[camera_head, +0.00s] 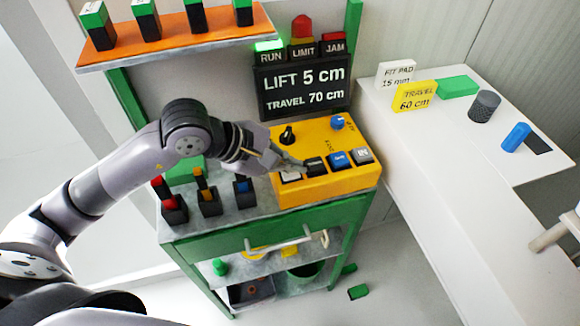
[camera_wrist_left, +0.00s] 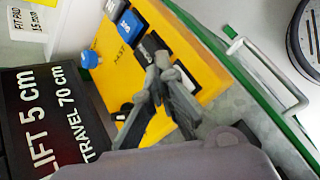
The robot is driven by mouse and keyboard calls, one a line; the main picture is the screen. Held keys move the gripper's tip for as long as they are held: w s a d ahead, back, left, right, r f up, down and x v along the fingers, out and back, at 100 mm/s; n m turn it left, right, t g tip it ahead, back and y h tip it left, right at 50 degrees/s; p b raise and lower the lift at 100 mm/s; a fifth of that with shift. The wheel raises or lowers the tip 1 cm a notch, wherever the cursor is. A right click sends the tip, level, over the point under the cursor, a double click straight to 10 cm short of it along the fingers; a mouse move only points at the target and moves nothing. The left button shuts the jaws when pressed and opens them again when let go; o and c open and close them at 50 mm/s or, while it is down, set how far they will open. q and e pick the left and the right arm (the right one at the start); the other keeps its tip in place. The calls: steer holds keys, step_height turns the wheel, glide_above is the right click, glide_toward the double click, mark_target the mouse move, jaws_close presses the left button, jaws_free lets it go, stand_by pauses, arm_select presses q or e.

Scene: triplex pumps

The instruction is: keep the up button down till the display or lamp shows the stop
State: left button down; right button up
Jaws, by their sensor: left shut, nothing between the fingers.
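The yellow control box (camera_head: 325,190) on the green bench carries a row of buttons: white (camera_head: 291,176), black (camera_head: 315,165), blue (camera_head: 338,160) and grey-white (camera_head: 362,155). My left gripper (camera_head: 304,167) is shut and empty, its tips at the black button. In the wrist view the fingertips (camera_wrist_left: 163,64) lie close to that black button (camera_wrist_left: 152,45); contact is unclear and no up label is readable. The dark display (camera_head: 303,90) reads LIFT 5 cm, TRAVEL 70 cm. The RUN lamp (camera_head: 269,46) glows green; the LIMIT lamp (camera_head: 302,29) and JAM lamp (camera_head: 333,38) look unlit. My right gripper is not seen.
A black knob (camera_head: 287,135) and blue knob (camera_head: 337,122) stand on the box. Several small switches stand left of it. An orange shelf (camera_head: 180,42) hangs above. A white table (camera_head: 430,150) at right holds a yellow TRAVEL 60 cm sign (camera_head: 414,96).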

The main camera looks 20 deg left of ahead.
mark_target(290, 174)
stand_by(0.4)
arm_select(q)
steer(key=shift+r+p, duration=0.4)
steer(key=shift+r, duration=0.55)
step_height(290, 174, up, 5)
steer(key=p, duration=0.2)
steer(key=shift+p, duration=0.3)
